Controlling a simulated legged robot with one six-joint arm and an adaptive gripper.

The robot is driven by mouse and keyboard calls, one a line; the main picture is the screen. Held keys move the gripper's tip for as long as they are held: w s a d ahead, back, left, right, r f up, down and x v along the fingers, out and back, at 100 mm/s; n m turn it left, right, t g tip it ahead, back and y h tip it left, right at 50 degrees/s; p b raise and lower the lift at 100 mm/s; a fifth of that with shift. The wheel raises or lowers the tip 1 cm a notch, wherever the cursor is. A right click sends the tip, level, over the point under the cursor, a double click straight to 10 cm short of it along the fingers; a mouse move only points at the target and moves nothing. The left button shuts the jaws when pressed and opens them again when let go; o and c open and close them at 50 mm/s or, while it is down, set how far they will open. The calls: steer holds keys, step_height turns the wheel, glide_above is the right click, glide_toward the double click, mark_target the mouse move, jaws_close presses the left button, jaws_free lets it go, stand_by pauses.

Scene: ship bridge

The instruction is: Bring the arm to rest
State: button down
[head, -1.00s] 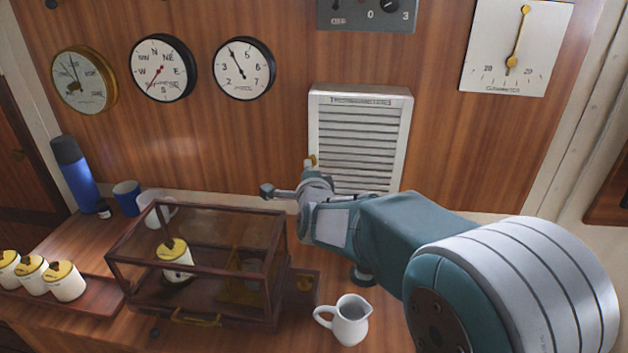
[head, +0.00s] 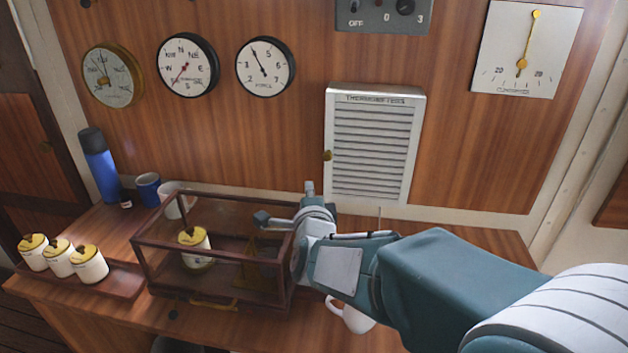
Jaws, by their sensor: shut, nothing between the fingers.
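My arm reaches in from the lower right of the head view. My gripper (head: 268,219) is at its far end, in front of the right part of a glass-sided display case (head: 140,262). It is shut with nothing held; its fingers are small and hard to make out. I cannot tell how far it is from the case.
The case holds a yellow-lidded jar (head: 195,250). Several similar jars (head: 60,258) stand on a tray at left. A blue flask (head: 100,170) and blue mug (head: 147,190) stand behind. A louvred cabinet (head: 370,150) is on the wall.

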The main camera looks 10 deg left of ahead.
steer(key=s+d+n+g+h, duration=0.1)
steer(key=s+d+n+g, duration=0.3)
steer(key=d, duration=0.4)
steer(key=s+d+n+g, duration=0.2)
steer(key=s+d+n, duration=0.35)
steer(key=d, duration=0.25)
steer(key=s+d+f+n+g+h, duration=0.2)
steer(key=s+d, duration=0.5)
steer(key=s, duration=0.2)
steer(key=s+d+f+n+g+h, duration=0.2)
steer(key=s+d+n+g, duration=0.1)
steer(key=s+d, duration=0.3)
steer(key=s, duration=0.2)
steer(key=shift+s+d+f, duration=0.15)
steer(key=shift+s+d, duration=0.2)
steer(key=shift+s, duration=0.05)
